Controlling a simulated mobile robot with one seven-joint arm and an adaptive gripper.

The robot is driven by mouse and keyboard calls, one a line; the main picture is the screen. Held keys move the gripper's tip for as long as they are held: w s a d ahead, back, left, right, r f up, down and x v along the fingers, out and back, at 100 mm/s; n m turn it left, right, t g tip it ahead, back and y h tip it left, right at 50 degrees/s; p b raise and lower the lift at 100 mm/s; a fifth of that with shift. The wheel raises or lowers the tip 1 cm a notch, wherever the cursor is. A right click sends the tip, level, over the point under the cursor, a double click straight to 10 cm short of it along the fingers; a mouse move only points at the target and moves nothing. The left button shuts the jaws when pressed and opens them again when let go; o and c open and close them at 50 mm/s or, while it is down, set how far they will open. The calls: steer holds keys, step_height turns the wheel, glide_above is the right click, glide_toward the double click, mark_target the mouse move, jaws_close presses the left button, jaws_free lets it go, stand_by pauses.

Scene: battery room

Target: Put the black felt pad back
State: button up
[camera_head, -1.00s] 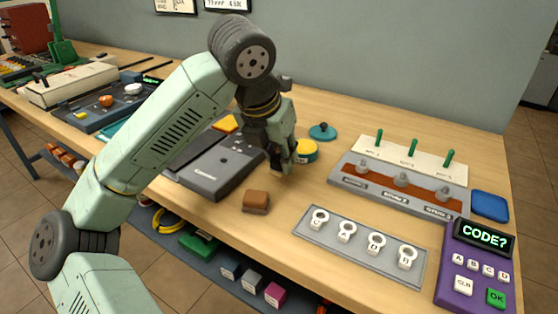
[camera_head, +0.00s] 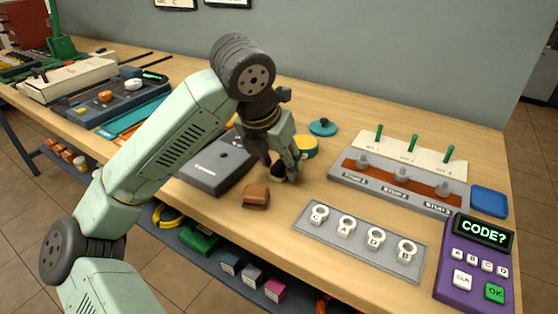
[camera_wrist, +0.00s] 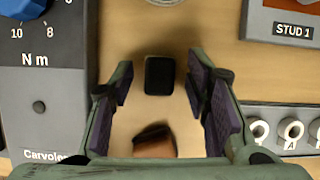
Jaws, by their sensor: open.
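In the wrist view a small black rounded block, which looks like the black felt pad (camera_wrist: 159,75), lies on the wooden bench. My gripper (camera_wrist: 160,82) is open and empty, with one finger to each side of the pad in the picture; I cannot tell how far above the bench the tips are. In the head view my gripper (camera_head: 285,172) points down at the bench, and its fingers largely hide the spot between them. A brown block (camera_head: 256,196) lies in front of it; it also shows in the wrist view (camera_wrist: 154,142), with a dark upper edge.
A grey Carvolen case (camera_head: 215,168) is left of my gripper. A yellow-topped round tin (camera_head: 306,146) and a teal lid (camera_head: 322,127) lie behind. The stud rack (camera_head: 400,190), a grey plate with lettered tags (camera_head: 330,232) and a purple keypad (camera_head: 470,262) are right.

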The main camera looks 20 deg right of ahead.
steer(key=shift+r, duration=0.1)
steer(key=shift+r+p, duration=0.25)
steer(key=shift+p, duration=0.1)
steer(key=b+v, duration=0.1)
steer(key=v, duration=1)
steer(key=shift+a+r+b, duration=0.15)
steer(key=shift+r+b, duration=0.2)
steer(key=shift+b, duration=0.05)
steer(key=shift+s, duration=0.2)
